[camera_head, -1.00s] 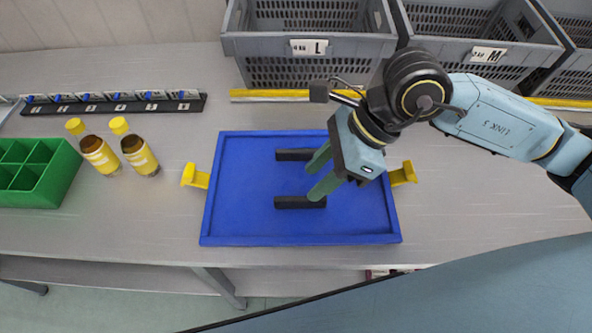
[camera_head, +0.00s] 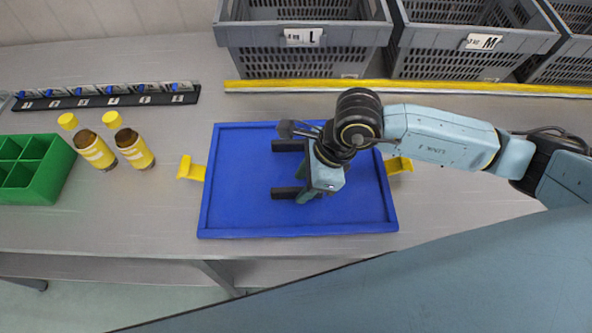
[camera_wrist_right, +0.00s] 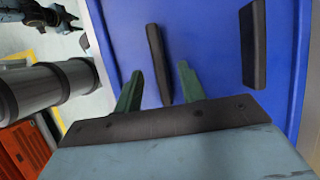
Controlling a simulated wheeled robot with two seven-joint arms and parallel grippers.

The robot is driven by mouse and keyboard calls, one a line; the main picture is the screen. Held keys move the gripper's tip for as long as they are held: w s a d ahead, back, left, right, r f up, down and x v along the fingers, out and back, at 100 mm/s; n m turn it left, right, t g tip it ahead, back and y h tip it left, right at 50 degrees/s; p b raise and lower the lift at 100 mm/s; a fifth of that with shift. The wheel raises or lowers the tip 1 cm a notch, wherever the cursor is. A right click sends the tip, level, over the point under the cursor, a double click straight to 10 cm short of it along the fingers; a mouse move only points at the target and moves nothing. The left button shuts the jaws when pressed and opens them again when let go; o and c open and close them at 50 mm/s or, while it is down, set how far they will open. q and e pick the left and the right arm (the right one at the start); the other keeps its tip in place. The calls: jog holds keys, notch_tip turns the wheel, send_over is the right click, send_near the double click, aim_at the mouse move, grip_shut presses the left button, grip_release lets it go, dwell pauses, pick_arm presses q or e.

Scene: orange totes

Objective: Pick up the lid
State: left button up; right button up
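A flat blue rectangular panel with a raised rim (camera_head: 235,190) lies on the table; I take it for the lid. Two black bars stand on it, one farther back (camera_head: 288,146) and one nearer (camera_head: 286,193). My right gripper (camera_head: 306,192) is low over the panel at the right end of the nearer bar. In the right wrist view its two green fingers (camera_wrist_right: 160,88) are apart, with a black bar (camera_wrist_right: 158,62) between them and visible gaps beside it. The other bar (camera_wrist_right: 252,45) stands to the right. My left gripper is not seen.
Yellow handles (camera_head: 190,169) (camera_head: 399,165) stick out beside the panel. Two yellow-labelled bottles (camera_head: 135,148) and a green divided box (camera_head: 35,175) stand left. Grey crates (camera_head: 303,60) line the back behind a yellow strip (camera_head: 420,86). Table left of the panel is partly free.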

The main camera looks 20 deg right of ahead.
jog(key=shift+x, duration=1.15)
grip_shut()
jog(key=shift+r, duration=0.1)
